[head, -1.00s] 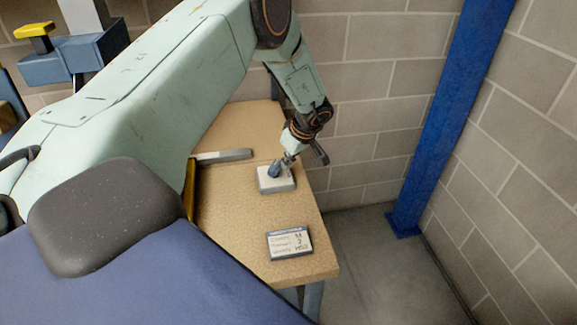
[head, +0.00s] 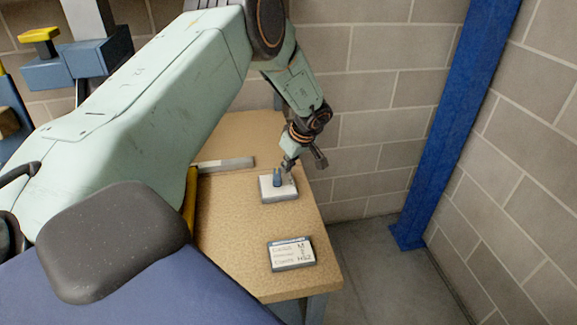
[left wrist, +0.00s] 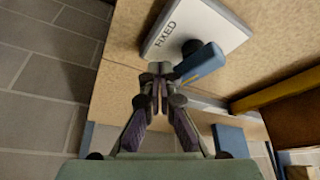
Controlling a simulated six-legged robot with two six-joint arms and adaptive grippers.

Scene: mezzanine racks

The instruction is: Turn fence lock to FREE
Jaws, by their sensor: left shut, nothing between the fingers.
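The fence lock is a white plate (head: 287,192) with a blue lever (head: 277,178), near the right edge of the wooden table. In the left wrist view the plate (left wrist: 187,22) reads "FIXED", and the blue lever (left wrist: 205,62) extends from a dark round pivot. Any other label on it is hidden or out of frame. My left gripper (head: 289,168) is shut and empty, close beside the lever. In the left wrist view its fingertips (left wrist: 160,70) are near the lever's free end; I cannot tell whether they touch it. My right gripper is not in view.
A small panel with printed text (head: 291,253) lies nearer on the wooden table (head: 235,230). A flat metal bar (head: 226,163) lies left of the lock. A blue post (head: 445,120) and block walls stand to the right, with bare floor between.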

